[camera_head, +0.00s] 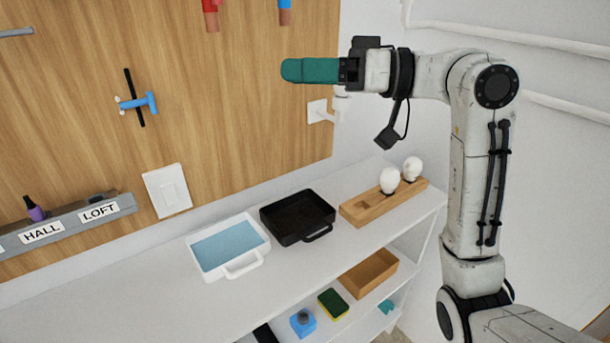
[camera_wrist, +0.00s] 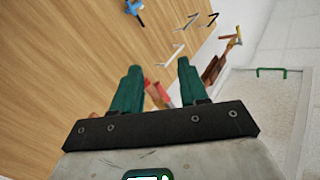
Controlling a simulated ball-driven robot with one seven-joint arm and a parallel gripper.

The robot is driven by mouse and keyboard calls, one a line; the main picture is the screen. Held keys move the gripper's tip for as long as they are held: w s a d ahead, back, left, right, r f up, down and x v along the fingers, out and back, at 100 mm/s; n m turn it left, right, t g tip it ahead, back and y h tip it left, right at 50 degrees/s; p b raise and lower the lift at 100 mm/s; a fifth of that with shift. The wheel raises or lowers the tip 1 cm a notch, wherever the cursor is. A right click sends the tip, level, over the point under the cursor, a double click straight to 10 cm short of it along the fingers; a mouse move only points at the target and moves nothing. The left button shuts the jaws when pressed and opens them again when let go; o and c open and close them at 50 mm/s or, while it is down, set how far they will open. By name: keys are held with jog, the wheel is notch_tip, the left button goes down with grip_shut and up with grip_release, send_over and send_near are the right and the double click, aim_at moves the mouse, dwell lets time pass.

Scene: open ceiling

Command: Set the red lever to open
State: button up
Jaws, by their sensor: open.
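A red handle with a copper-coloured end (camera_head: 210,12), which looks like the red lever, is cut off by the top edge of the head view on the wood panel. Its upper part and its setting are not visible. In the wrist view, a red piece (camera_wrist: 155,94) shows partly between and beyond my fingers; I cannot tell if it is the same lever. My gripper (camera_head: 292,70) has teal fingers pointing left, below and right of the red handle and apart from it. In the wrist view, the two fingers (camera_wrist: 160,67) are spread with nothing held.
A blue handle (camera_head: 285,12) hangs right of the red one. A blue lever (camera_head: 138,102) is on the panel at left. Below are a switch plate (camera_head: 167,190), a label rail (camera_head: 70,222), and a shelf with a white tray (camera_head: 232,272), black tray (camera_head: 268,212) and wooden block (camera_head: 360,210).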

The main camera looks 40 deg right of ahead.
notch_tip(320, 180, down, 17)
jog(key=w+a+m+h, duration=0.1)
jog(key=m+h, duration=0.2)
jog(key=m, duration=0.1)
jog(key=shift+h, duration=0.4)
jog(key=shift+w+a, duration=0.1)
jog(key=s+a+f+m+g+h, duration=0.15)
jog(key=s+f, duration=0.25)
jog(key=f, duration=0.5)
jog(key=s+a+f+g+h, duration=0.15)
jog(key=s+f, duration=0.25)
jog(key=f, duration=0.5)
jog(key=s+f+m+g+h, duration=0.1)
jog(key=s+f+g+h, duration=0.1)
jog(key=s+f, duration=0.5)
jog(key=s+d+f+g+h, duration=0.2)
jog(key=s+f+g, duration=0.1)
jog(key=s+f, duration=0.3)
jog(key=s+d+f+g+h, duration=0.2)
jog(key=s+f, duration=0.3)
jog(key=s, duration=0.6)
jog(key=shift+s+f+g+h, duration=0.15)
jog(key=shift+f+g+h, duration=0.2)
jog(key=shift+g, duration=0.15)
